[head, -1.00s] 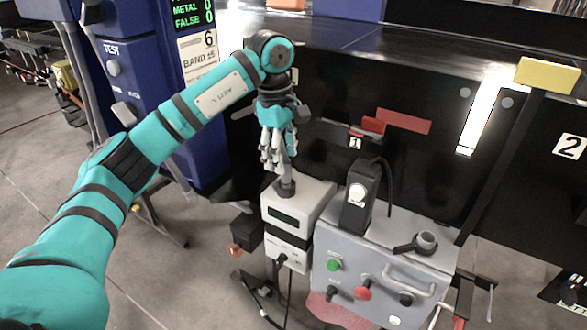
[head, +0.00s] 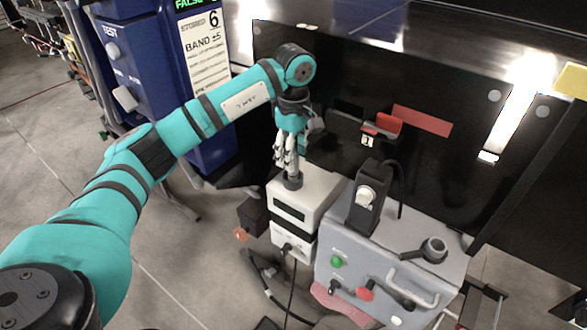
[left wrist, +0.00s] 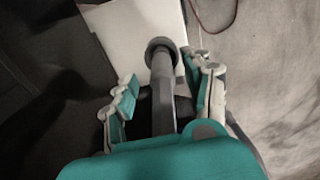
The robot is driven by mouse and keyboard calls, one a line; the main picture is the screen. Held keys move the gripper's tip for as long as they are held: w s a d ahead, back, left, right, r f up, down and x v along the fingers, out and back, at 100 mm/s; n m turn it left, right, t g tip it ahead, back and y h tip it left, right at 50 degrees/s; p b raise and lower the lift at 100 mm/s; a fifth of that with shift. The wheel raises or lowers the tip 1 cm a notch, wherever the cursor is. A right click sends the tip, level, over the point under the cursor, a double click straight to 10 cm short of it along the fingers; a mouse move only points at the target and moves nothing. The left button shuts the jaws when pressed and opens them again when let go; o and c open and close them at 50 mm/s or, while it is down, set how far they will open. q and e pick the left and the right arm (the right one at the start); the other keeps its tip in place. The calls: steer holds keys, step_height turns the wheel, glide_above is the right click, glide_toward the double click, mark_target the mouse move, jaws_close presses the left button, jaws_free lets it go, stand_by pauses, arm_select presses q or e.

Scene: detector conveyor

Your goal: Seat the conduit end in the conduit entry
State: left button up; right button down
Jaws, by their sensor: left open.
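A grey conduit (left wrist: 163,95) runs between the fingers of my left gripper in the left wrist view. Its lower end meets a dark round collar, the conduit entry (head: 292,181), on top of a white box (head: 318,190). The collar also shows in the left wrist view (left wrist: 161,49). I cannot tell how deep the end sits in it. My left gripper (head: 287,165) points down just above the collar. It is open, with its fingers (left wrist: 162,98) apart on both sides of the conduit. My right gripper is out of view.
A grey control panel (head: 385,265) with buttons, a handle and a black upright device (head: 366,198) stands right of the white box. A dark wall panel (head: 340,100) is behind. A blue cabinet (head: 150,60) stands at left. Cables hang in front of the box.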

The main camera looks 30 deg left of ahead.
mark_target(293, 177)
arm_select(q)
step_height(293, 177, down, 4)
steer(key=shift+s+r+p, duration=0.15)
steer(key=shift+p, duration=0.7)
steer(key=shift+f, duration=0.35)
steer(key=shift+c, duration=0.3)
jaws_close()
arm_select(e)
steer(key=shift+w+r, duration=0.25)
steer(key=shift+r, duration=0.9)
